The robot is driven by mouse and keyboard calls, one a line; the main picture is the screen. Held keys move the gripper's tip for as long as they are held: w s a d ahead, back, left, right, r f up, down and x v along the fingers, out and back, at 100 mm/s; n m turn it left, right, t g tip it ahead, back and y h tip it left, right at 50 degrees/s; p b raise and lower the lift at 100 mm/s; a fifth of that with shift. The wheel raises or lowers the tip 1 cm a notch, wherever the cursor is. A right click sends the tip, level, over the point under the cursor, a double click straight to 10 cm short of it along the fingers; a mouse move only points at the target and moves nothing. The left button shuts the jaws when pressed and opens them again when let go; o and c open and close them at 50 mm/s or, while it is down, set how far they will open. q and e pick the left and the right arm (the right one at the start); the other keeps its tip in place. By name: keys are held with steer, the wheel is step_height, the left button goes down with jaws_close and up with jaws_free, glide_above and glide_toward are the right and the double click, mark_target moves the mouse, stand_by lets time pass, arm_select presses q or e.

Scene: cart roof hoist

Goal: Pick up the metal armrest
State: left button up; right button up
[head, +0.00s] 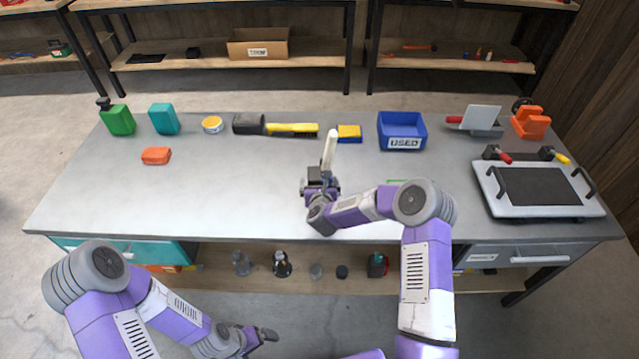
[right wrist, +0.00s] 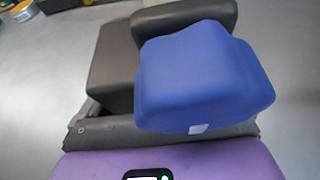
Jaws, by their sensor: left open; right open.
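I cannot make out for sure which thing is the metal armrest. My right gripper (head: 319,181) is over the middle of the grey workbench (head: 230,190) and is open. A pale, slim upright piece (head: 328,150) shows right at it; I cannot tell whether they touch. In the right wrist view a blue rounded block (right wrist: 203,78) fills the space in front of the dark jaw parts and hides what is behind it. My left gripper (head: 262,337) is open and empty, low in front of the bench, below the tabletop.
A blue bin marked USED (head: 403,145), a mallet with a yellow handle (head: 290,129) and a yellow block (head: 349,133) stand along the back. A tray with black handles (head: 535,210) is at the right. The bench's left middle is clear. Small parts sit on the lower shelf (head: 215,277).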

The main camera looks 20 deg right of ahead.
steer(key=shift+c, duration=0.5)
steer(key=c, duration=1.2)
steer(key=shift+w+r, duration=0.1)
steer(key=shift+c, duration=0.5)
